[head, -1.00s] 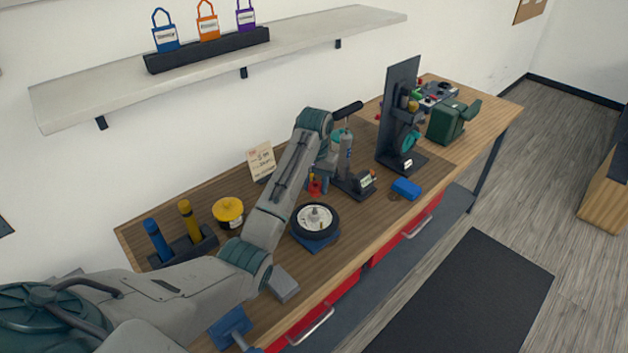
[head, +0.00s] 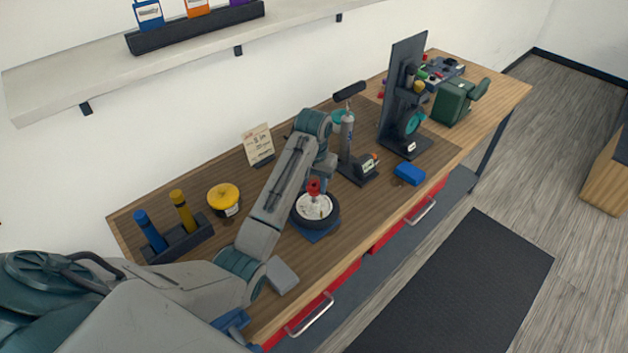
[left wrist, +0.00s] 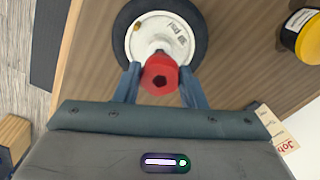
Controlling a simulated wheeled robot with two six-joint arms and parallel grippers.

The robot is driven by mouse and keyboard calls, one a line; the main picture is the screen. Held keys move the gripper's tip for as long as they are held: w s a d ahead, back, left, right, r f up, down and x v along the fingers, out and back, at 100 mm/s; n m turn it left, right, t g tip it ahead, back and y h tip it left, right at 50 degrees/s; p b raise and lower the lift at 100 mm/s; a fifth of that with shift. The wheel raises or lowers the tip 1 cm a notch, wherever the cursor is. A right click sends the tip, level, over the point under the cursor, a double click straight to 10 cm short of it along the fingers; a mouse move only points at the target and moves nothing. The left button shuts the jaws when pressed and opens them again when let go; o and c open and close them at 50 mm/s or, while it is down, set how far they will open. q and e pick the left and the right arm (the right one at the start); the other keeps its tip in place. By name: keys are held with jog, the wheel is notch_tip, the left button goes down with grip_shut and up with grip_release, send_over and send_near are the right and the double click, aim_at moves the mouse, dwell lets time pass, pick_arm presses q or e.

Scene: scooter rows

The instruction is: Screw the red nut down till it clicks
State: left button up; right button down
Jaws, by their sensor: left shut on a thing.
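The red nut (left wrist: 160,76) sits between the blue fingers of my left gripper (left wrist: 160,84) in the left wrist view, with its dark socket facing the camera. The gripper is shut on it. In the head view the red nut (head: 313,187) shows over the middle of the small wheel (head: 330,216), under my left gripper (head: 318,186). The wheel has a black tyre and a white hub (left wrist: 150,36), and rests on a blue base (head: 319,236). Whether the nut touches the hub or the thread is hidden. My right gripper is not clearly in view.
A grey pump-like stand (head: 358,168) is right of the wheel, with a blue block (head: 409,173) beyond. A yellow-lidded tin (head: 224,198) and a holder with blue and yellow handles (head: 178,242) stand left. A grey block (head: 282,275) lies near the front edge.

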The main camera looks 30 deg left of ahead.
aim_at(314, 191)
pick_arm(q)
jog(key=shift+f, duration=0.1)
dwell(0.6)
jog(key=shift+f, duration=0.15)
jog(key=shift+f, duration=1.25)
dwell(0.6)
jog(key=o, duration=1)
jog(key=shift+o, duration=0.2)
